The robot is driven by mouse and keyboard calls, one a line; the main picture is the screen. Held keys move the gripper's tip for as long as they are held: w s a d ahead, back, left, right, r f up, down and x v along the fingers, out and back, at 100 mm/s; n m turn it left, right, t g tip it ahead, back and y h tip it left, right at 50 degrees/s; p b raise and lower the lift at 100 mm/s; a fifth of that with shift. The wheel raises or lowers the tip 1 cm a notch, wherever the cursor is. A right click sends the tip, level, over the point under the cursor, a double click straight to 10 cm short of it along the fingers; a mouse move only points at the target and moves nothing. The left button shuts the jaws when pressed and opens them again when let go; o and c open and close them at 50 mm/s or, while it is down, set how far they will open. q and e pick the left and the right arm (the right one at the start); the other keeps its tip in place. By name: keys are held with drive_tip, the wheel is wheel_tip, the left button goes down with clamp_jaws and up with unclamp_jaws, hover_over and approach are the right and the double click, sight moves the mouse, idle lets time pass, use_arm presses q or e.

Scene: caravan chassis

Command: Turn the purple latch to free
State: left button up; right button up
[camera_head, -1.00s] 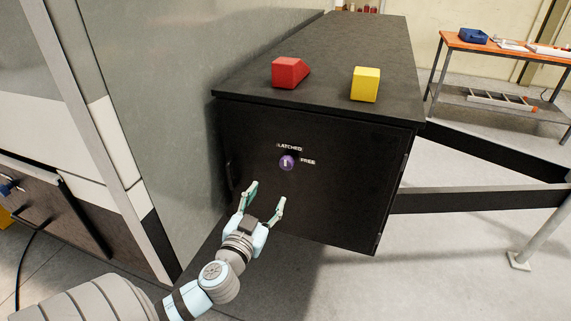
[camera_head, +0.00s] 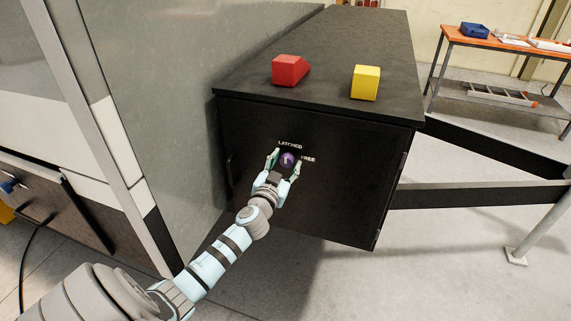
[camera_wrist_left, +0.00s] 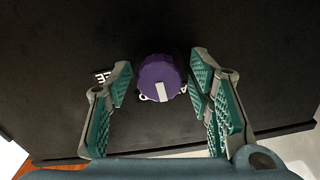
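The purple latch (camera_head: 288,160) is a round knob with a white pointer mark on the black front panel (camera_head: 330,205). It also shows in the left wrist view (camera_wrist_left: 159,76). Its mark points toward the LATCHED label (camera_head: 290,145); the FREE label (camera_head: 308,159) is to its right in the head view. My left gripper (camera_head: 284,164) is open, with one finger on each side of the knob. In the left wrist view gaps show between the knob and the finger pads (camera_wrist_left: 160,82). My right gripper is not in view.
A red block (camera_head: 289,70) and a yellow block (camera_head: 365,83) lie on the black box top (camera_head: 330,60). A grey wall (camera_head: 150,90) stands close on the left. Black chassis beams (camera_head: 480,197) extend right. An orange-topped bench (camera_head: 500,45) stands at the back right.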

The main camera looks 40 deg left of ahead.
use_arm(q)
drive_tip(key=c, duration=0.9)
drive_tip(key=shift+o, duration=0.2)
drive_tip(key=shift+m, duration=0.4)
drive_tip(key=m, duration=0.7)
drive_tip(key=m+p, duration=0.1)
drive_tip(key=m, duration=0.5)
drive_tip(key=m+p, duration=0.1)
drive_tip(key=m, duration=0.3)
drive_tip(key=shift+r, duration=0.1)
drive_tip(key=shift+a, duration=0.1)
